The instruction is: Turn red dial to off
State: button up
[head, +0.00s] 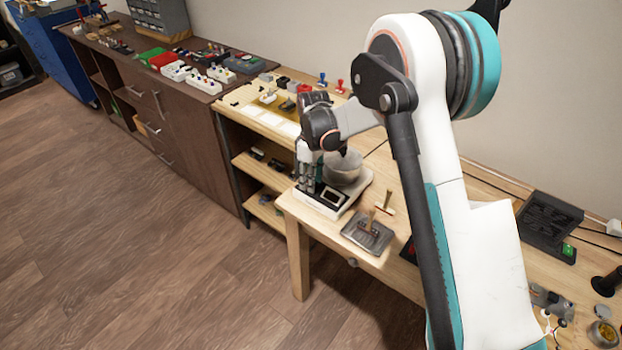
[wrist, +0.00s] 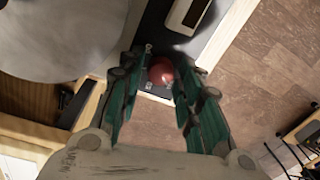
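The red dial (wrist: 161,71) is a round knob on the dark front panel of a white appliance (head: 335,212). In the wrist view it sits between the two green-and-black fingertips of my gripper (wrist: 164,62). The fingers are apart, one on each side of the dial; I cannot tell whether they touch it. In the head view my gripper (head: 306,178) points down at the left end of the appliance's panel and hides the dial. A grey round pot (head: 343,169) stands on top of the appliance, just behind my gripper. A small display (head: 331,197) is on the panel.
The appliance stands near the left end of a wooden bench (head: 298,208). A grey tray with a wooden-handled tool (head: 367,234) lies in front and to the right. A wooden shelf unit (head: 262,170) stands at the left. The floor in front is clear.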

notch_tip(320, 180, up, 12)
jog(key=shift+w+d, duration=0.15)
jog(key=shift+w, duration=0.15)
jog(key=shift+f, duration=0.15)
jog(key=s+d+r+m+t, duration=0.4)
jog(key=s+d+r+m, duration=0.2)
jog(key=s+d+r, duration=0.75)
jog(key=s+d+m+t, duration=0.2)
jog(key=s+m, duration=0.1)
jog(key=s, duration=0.6)
jog(key=s+d+m+t, duration=0.1)
jog(key=s+d+m, duration=0.2)
jog(key=s, duration=0.6)
jog(key=shift+s+d+f+m+t, duration=0.2)
jog(key=shift+d+f+m+t, duration=0.1)
jog(key=shift+f+m+t, duration=0.1)
